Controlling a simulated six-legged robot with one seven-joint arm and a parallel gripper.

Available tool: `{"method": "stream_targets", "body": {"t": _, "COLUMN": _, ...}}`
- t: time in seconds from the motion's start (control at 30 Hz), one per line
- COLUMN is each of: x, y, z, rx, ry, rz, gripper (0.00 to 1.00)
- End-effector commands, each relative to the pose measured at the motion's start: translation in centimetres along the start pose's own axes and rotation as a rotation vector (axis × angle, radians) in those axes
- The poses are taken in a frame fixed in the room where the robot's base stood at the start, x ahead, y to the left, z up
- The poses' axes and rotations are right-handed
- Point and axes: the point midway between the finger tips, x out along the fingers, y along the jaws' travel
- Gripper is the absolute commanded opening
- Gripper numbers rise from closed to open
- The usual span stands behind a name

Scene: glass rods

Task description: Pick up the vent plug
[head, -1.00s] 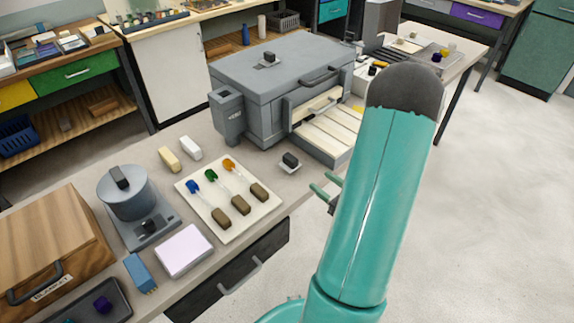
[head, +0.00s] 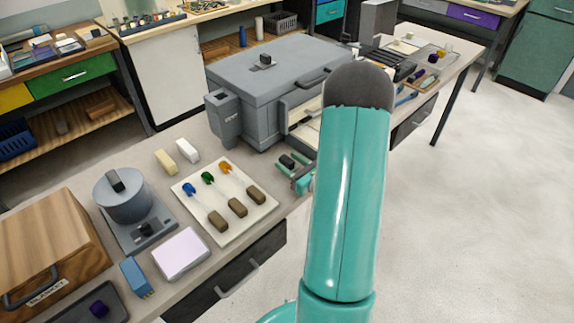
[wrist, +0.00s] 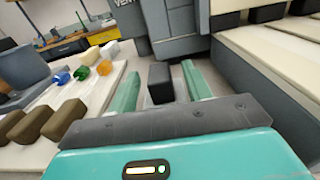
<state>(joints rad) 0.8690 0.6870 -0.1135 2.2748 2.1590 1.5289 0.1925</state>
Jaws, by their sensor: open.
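A small dark block, which looks like the vent plug (head: 287,161), stands on the bench in front of the grey kiln, right of the white tray. In the wrist view the plug (wrist: 160,83) is a black upright block between the two green fingers. My gripper (head: 293,168) is open and low over the bench, with one finger on each side of the plug. The wrist view shows my gripper (wrist: 160,70) with a gap beside the plug on both sides. The plug's base is hidden behind the gripper's body.
The kiln (head: 270,85) with its side vent box (head: 224,118) stands just behind. The white tray (head: 228,226) holding three glass rods with brown handles lies close on the left. My arm hides part of the kiln's open front. Two small blocks (head: 187,150) lie behind the tray.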

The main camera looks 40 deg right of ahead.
Motion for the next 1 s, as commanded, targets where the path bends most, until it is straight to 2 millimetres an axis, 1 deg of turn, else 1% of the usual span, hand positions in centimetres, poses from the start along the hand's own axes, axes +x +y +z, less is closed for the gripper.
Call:
{"method": "stream_targets", "body": {"t": 0.13, "x": 0.0, "y": 0.0, "z": 0.0, "rx": 0.000, "ry": 0.000, "rz": 0.000, "gripper": 0.49}}
{"method": "stream_targets", "body": {"t": 0.17, "x": 0.0, "y": 0.0, "z": 0.0, "rx": 0.000, "ry": 0.000, "rz": 0.000, "gripper": 0.47}}
{"method": "stream_targets", "body": {"t": 0.2, "x": 0.0, "y": 0.0, "z": 0.0, "rx": 0.000, "ry": 0.000, "rz": 0.000, "gripper": 0.39}}
{"method": "stream_targets", "body": {"t": 0.27, "x": 0.0, "y": 0.0, "z": 0.0, "rx": 0.000, "ry": 0.000, "rz": 0.000, "gripper": 0.28}}
{"method": "stream_targets", "body": {"t": 0.3, "x": 0.0, "y": 0.0, "z": 0.0, "rx": 0.000, "ry": 0.000, "rz": 0.000, "gripper": 0.20}}
{"method": "stream_targets", "body": {"t": 0.4, "x": 0.0, "y": 0.0, "z": 0.0, "rx": 0.000, "ry": 0.000, "rz": 0.000, "gripper": 0.01}}
{"method": "stream_targets", "body": {"t": 0.77, "x": 0.0, "y": 0.0, "z": 0.3, "rx": -0.001, "ry": -0.001, "rz": 0.000, "gripper": 0.01}}
{"method": "stream_targets", "body": {"t": 0.87, "x": 0.0, "y": 0.0, "z": 0.9, "rx": -0.003, "ry": -0.002, "rz": 0.000, "gripper": 0.01}}
{"method": "stream_targets", "body": {"t": 1.0, "x": 0.0, "y": -0.1, "z": 2.5, "rx": -0.004, "ry": -0.003, "rz": 0.000, "gripper": 0.00}}
